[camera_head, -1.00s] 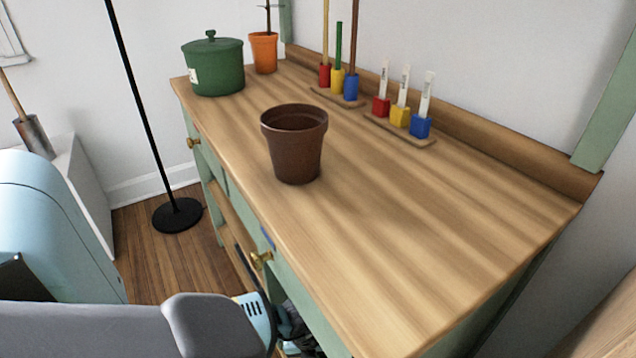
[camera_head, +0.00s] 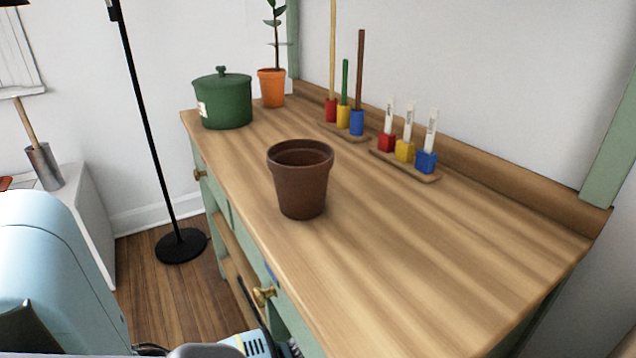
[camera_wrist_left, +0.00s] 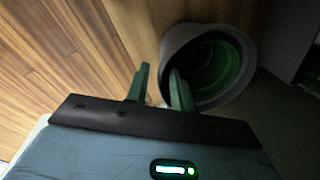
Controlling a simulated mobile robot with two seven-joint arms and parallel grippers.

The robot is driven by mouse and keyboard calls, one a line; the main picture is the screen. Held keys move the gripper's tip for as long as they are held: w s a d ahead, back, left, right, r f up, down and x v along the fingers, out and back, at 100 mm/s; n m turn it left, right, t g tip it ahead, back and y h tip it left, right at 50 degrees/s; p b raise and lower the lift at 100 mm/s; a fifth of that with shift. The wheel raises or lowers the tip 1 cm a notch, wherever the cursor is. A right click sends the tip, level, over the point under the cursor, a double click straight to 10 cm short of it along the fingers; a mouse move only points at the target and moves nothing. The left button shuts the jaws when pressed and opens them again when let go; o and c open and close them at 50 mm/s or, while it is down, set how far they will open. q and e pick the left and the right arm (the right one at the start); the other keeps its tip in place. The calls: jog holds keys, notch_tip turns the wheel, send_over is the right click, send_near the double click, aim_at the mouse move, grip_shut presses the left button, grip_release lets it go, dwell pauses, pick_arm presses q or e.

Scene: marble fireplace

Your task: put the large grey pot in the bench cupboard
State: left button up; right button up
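The grey pot (camera_wrist_left: 171,47) shows in the left wrist view as a round grey rim with a green inside, its mouth turned toward the camera. My left gripper (camera_wrist_left: 158,80) has its two green fingers apart at the near left edge of the pot. One finger overlaps the pot's mouth and the other is outside its wall; contact is unclear. In the head view the bench (camera_head: 400,255) hides the pot, and only part of my left arm shows at the bottom edge. The cupboard inside is mostly hidden below the bench top. My right gripper is out of view.
A brown pot (camera_head: 301,185) stands on the bench top. Behind it are a green lidded pot (camera_head: 226,102), an orange potted plant (camera_head: 272,88) and coloured block racks (camera_head: 405,151). A black lamp stand (camera_head: 180,246) stands on the floor left of the bench.

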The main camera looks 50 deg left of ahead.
pick_arm(q)
notch_tip(320, 180, up, 7)
jog(key=p, duration=0.3)
jog(key=shift+s+a, duration=0.35)
jog(key=shift+s, duration=0.05)
jog(key=shift+s, duration=0.1)
